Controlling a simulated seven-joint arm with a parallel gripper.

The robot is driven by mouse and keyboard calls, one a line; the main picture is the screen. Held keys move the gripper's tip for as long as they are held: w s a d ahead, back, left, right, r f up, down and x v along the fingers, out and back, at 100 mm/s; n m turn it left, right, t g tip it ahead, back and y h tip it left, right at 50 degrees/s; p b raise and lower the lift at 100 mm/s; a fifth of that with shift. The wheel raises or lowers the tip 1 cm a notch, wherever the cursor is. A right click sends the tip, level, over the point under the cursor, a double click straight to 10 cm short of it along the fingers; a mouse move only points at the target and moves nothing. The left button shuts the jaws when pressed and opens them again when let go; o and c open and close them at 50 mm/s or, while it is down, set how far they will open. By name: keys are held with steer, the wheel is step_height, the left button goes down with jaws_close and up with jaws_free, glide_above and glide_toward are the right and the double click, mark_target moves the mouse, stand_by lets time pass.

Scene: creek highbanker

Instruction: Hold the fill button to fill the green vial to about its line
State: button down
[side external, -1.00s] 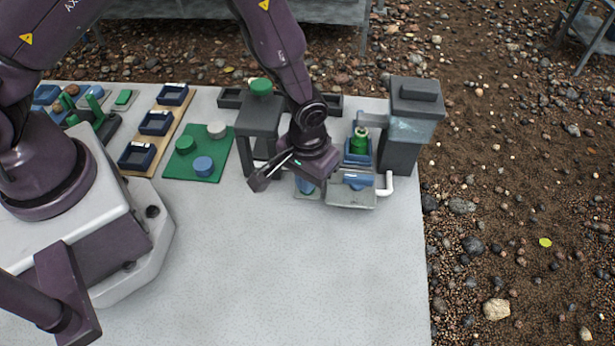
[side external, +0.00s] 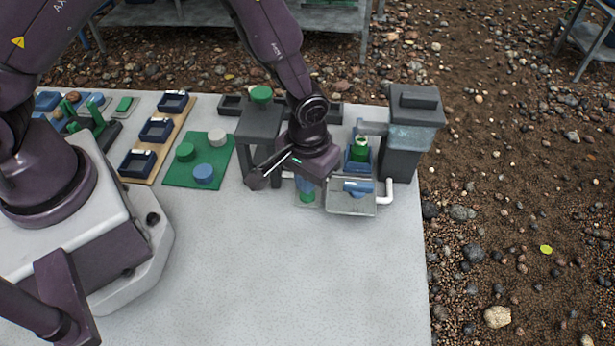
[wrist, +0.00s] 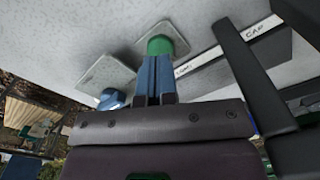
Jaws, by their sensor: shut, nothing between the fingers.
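The green vial (side external: 360,150) stands upright in a blue holder (side external: 348,164) under the spout of the grey dispenser (side external: 402,138). Its line and liquid level are too small to read. In the wrist view the fingertips (wrist: 157,58) overlap the button's near edge. Whether they touch it I cannot tell.
A dark stand (side external: 258,128) with a green top is to the left. The front of the table is clear.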

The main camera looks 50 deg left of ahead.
step_height(320, 180, up, 7)
steer(key=shift+f, duration=4.2)
steer(key=shift+f, duration=0.45)
steer(key=shift+r, duration=1.15)
